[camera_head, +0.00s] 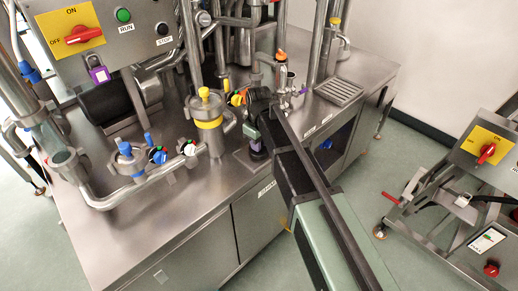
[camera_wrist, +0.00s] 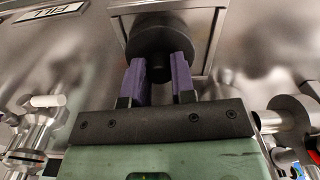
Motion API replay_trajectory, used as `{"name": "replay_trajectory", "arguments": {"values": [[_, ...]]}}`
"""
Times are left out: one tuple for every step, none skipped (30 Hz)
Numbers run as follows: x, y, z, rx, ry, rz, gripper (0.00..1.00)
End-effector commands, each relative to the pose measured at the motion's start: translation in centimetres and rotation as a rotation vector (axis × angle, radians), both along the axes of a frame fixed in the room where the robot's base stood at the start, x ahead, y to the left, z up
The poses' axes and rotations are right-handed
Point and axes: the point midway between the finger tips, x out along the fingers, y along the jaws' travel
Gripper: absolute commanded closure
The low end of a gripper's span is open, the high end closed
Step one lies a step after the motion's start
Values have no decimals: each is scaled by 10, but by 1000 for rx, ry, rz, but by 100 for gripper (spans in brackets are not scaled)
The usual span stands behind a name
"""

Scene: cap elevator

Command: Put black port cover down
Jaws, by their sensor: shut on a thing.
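The black port cover (camera_wrist: 160,35) is a round dark disc with a small knob, at the top middle of the wrist view. My gripper (camera_wrist: 157,68) has its two purple fingers on either side of the knob and is shut on it. In the head view my gripper (camera_head: 257,147) points down at the steel worktop, near its front edge. The cover is small and dark there, mostly hidden by the gripper. It is over or on a square metal plate (camera_head: 240,158); I cannot tell whether it touches.
A steel vessel with a yellow top (camera_head: 208,112) stands just left of my gripper. A pipe with blue and white valves (camera_head: 130,160) lies farther left. A drain grate (camera_head: 338,91) is at the right. The worktop's front left is clear.

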Motion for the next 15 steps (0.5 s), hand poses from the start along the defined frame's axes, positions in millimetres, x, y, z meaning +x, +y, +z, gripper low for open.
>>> {"name": "replay_trajectory", "arguments": {"values": [[0,0,3,0,0,0,98],[0,0,3,0,0,0,98],[0,0,3,0,0,0,98],[0,0,2,0,0,0,98],[0,0,1,0,0,0,98],[0,0,-1,0,0,0,98],[0,0,-2,0,0,0,98],[0,0,-3,0,0,0,98],[0,0,-4,0,0,0,98],[0,0,-5,0,0,0,98],[0,0,-6,0,0,0,98],[0,0,-4,0,0,0,71],[0,0,-4,0,0,0,67],[0,0,-4,0,0,0,62],[0,0,-4,0,0,0,56]]}}
